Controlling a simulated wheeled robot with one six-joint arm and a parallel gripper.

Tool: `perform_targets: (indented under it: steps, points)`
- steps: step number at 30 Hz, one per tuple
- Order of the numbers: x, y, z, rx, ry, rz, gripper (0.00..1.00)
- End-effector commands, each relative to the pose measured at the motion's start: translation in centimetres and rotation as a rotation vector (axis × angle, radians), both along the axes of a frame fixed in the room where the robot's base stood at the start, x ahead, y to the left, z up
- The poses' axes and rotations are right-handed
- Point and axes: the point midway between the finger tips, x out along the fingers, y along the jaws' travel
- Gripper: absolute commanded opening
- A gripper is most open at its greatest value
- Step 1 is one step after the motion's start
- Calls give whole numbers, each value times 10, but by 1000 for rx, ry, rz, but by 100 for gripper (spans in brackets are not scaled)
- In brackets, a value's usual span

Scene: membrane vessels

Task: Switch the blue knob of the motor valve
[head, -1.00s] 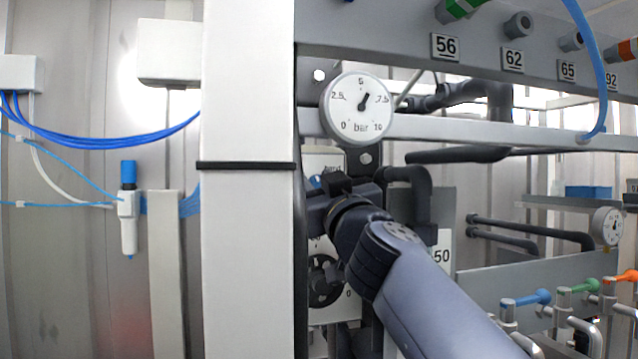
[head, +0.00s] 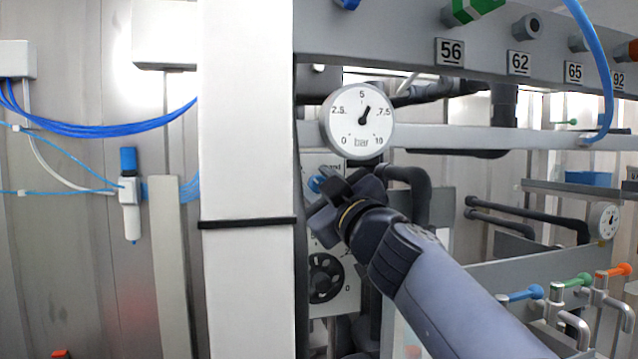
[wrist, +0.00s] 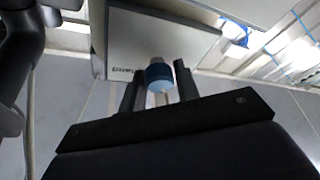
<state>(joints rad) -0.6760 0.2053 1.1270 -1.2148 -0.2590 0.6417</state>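The motor valve is a light grey box (head: 346,277) behind my arm, below the gauge; its plate also fills the upper middle of the wrist view (wrist: 130,50). The blue knob (wrist: 160,76) sticks out from this plate on a pale stem. In the head view a small part of the blue knob (head: 315,184) shows beside my gripper (head: 332,192). In the wrist view the two dark fingers of my gripper (wrist: 159,84) stand on either side of the knob. A gap shows at the left finger; the right finger is very close to the knob, and contact cannot be told.
A round pressure gauge (head: 358,121) hangs just above my gripper. A white post (head: 247,150) stands close on the left. A black handwheel (head: 326,278) sits lower on the box. Dark pipes (head: 410,185) run close behind on the right.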

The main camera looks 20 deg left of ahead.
Motion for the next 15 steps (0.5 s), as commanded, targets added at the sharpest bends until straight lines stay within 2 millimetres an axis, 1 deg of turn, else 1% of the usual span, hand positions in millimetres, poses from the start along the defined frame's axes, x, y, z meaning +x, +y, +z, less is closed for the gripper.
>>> perform_targets:
  steps: [1,6,15]
  points:
    - [0,0,0,0,0,0,35]
    - [0,0,0,1,1,0,49]
    - [-1,-2,-1,2,1,0,49]
